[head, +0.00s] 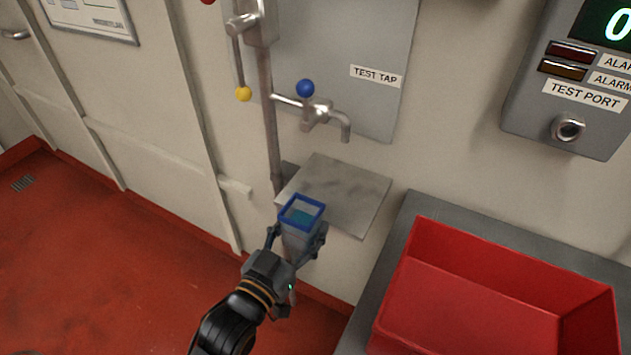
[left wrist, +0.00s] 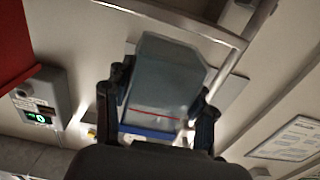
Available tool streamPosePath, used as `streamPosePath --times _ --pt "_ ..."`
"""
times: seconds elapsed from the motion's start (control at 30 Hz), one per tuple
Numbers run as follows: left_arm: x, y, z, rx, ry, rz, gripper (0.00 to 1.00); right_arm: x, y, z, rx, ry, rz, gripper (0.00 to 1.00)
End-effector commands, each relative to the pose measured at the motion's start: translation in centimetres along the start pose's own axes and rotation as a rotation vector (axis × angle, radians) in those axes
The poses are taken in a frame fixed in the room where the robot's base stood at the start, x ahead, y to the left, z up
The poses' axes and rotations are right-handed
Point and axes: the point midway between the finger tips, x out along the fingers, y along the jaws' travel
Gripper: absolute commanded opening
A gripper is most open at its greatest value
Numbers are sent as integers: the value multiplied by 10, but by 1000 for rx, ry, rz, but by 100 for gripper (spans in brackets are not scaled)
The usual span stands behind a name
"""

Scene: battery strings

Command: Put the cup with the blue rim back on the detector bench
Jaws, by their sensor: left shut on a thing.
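The cup with the blue rim (head: 301,230) is see-through and square, with blue-green liquid inside. My left gripper (head: 297,236) is shut on it, one finger on each side, and holds it roughly upright with its open top up. The cup is in front of the near left part of the metal shelf under the test tap; I cannot tell the gap between them. In the left wrist view the cup (left wrist: 163,80) fills the space between the fingers (left wrist: 160,112), with a red line near its blue rim. The grey detector bench (head: 387,262) is at the right. My right gripper is not in view.
A large red crate (head: 425,285) stands on the bench and covers much of its visible top. The metal shelf (head: 335,190) is bare below the test tap (head: 318,112). A detector panel (head: 570,90) with a test port hangs above the bench. A vertical pipe (head: 268,120) runs left of the tap.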

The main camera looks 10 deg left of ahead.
Motion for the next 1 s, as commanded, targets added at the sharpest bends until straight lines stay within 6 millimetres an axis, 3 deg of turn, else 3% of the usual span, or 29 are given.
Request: streamPosePath --times 0.33,0.8,1.0 --pt "-17 -10 -1 -3 -1 -49 29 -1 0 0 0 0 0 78" --pt "-109 -73 -2 -1 -3 -345 29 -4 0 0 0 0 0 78" --pt "-126 -83 -3 0 0 -391 29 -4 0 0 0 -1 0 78"
